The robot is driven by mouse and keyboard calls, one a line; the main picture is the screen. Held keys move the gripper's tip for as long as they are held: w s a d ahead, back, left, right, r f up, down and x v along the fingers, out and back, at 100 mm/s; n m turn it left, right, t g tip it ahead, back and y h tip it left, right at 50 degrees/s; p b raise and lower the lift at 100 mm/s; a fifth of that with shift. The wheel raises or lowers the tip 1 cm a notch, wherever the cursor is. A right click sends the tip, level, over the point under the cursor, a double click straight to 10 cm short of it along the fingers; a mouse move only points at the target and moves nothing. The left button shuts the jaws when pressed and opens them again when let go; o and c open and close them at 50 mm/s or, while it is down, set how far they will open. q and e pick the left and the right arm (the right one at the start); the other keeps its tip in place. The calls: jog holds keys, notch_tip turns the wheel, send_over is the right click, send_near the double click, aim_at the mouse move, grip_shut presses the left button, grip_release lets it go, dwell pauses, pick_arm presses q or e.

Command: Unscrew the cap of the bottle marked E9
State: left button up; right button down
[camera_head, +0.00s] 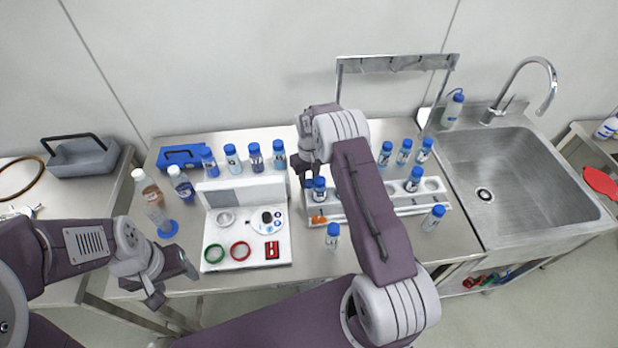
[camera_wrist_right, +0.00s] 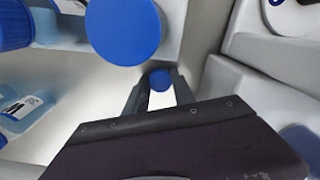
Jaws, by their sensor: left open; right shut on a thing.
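Several small bottles with blue caps stand on the bench; their labels are too small to read, so I cannot tell which is E9. My right gripper (camera_wrist_right: 160,92) is shut on a blue-capped item (camera_wrist_right: 160,80), shown between its fingertips in the right wrist view. In the head view my right gripper points down at the left end of the white rack, and what it holds is mostly hidden. A blue-capped bottle (camera_head: 319,188) stands close beside it. My left gripper (camera_head: 172,284) is open and empty at the bench's front left.
The white rack (camera_head: 440,202) holds bottles. A white station (camera_head: 222,262) bears green and red rings. Bottles (camera_head: 332,235) and (camera_head: 433,216) stand in front of the rack. Taller bottles (camera_head: 149,195) stand at left. A sink (camera_head: 510,170) is at right.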

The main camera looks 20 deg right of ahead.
jog(key=shift+f, duration=0.1)
jog(key=shift+f, duration=0.15)
jog(key=c, duration=1.1)
grip_release()
jog(key=shift+o, duration=0.2)
